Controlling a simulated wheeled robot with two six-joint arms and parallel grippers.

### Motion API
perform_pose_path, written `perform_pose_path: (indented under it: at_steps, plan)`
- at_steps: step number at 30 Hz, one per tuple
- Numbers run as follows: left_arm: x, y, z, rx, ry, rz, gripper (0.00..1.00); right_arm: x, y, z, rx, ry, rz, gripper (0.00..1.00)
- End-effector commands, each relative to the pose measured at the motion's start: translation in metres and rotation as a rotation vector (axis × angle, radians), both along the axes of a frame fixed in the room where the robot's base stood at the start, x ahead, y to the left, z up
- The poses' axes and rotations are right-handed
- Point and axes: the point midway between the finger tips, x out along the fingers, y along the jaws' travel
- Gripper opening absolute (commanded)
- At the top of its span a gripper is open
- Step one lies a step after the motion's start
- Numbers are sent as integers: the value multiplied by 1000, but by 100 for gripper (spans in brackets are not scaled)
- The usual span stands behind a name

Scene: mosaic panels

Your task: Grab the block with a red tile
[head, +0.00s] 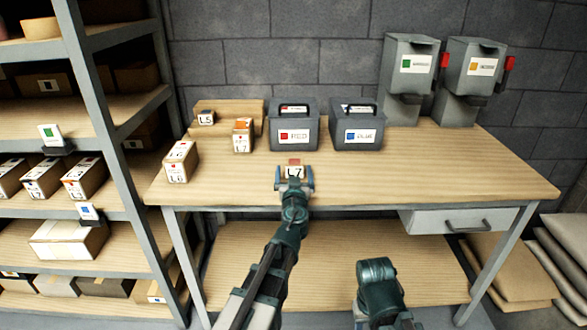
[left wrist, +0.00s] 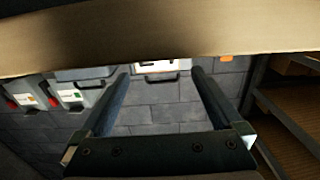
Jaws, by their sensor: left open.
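A small block labelled L7 (head: 294,172) with a red tile (head: 294,161) at its top sits on the workbench (head: 420,170), toward its front edge. My left gripper (head: 294,183) is open in front of it, its fingers to the left and right of the label. I cannot tell whether they touch the block. In the left wrist view the open fingers (left wrist: 160,72) frame a white label, seen upside down, which I cannot firmly identify. My right arm shows low in the head view, but its gripper is not visible.
Two grey bins with handles, one red-marked (head: 293,135) and one blue-marked (head: 358,136), stand behind the block. Small boxes (head: 180,162) stand to the left. Shelving (head: 130,130) borders the left. The bench's right side is clear.

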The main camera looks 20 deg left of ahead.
Motion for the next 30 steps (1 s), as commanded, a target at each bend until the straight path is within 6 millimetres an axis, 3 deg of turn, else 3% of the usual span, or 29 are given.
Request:
perform_pose_path:
  at_steps: [5,13,21,30]
  plan:
    - [8,2,-1,0,0,-1,100,0,0,-1,0,0,0,50]
    - [39,8,-3,0,0,-3,100,0,0,-3,0,0,0,50]
    - [41,9,-3,0,0,-4,100,0,0,-3,0,0,0,50]
    - [41,9,-3,0,0,-4,46,0,0,-3,0,0,0,50]
